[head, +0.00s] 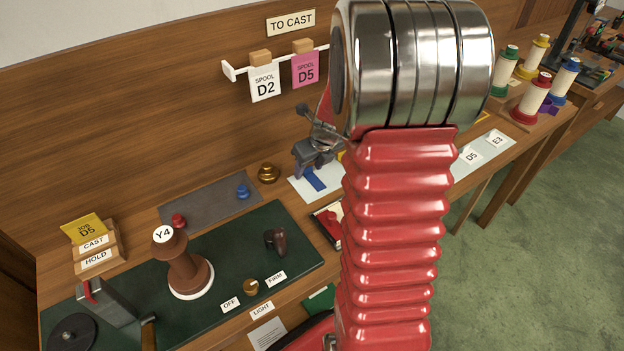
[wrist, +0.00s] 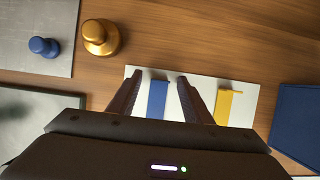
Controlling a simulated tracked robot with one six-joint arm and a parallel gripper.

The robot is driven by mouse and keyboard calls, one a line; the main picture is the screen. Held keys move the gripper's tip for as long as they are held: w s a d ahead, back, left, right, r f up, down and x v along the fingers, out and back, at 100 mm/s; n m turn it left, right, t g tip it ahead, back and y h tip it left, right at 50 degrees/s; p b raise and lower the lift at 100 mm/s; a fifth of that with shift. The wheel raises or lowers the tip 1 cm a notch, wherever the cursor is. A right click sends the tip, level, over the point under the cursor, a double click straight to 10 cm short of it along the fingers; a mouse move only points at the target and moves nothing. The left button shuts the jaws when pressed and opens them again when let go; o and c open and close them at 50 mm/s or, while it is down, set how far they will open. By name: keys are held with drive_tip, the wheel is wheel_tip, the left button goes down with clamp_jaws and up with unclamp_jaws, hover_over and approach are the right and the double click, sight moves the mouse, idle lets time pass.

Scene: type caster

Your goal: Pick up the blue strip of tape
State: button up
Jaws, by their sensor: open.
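The blue strip of tape (wrist: 157,98) lies on a white sheet (wrist: 216,80) on the wooden bench. In the wrist view it shows between the two dark fingers of my gripper (wrist: 158,80), which are apart with nothing held. The lower end of the strip is hidden behind the gripper body. In the head view the blue strip (head: 314,180) shows just below my gripper (head: 308,165). My gripper is over the sheet; its exact height above the strip I cannot tell.
A yellow strip (wrist: 228,103) lies on the same sheet to the right. A brass knob (wrist: 100,38) and a blue knob (wrist: 43,47) stand to the left. A dark blue panel (wrist: 296,122) is at right. The green mat (head: 235,235) holds a brown stamp-like piece (head: 180,262).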

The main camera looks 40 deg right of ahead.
drive_tip(key=shift+c, duration=0.3)
drive_tip(key=c, duration=1)
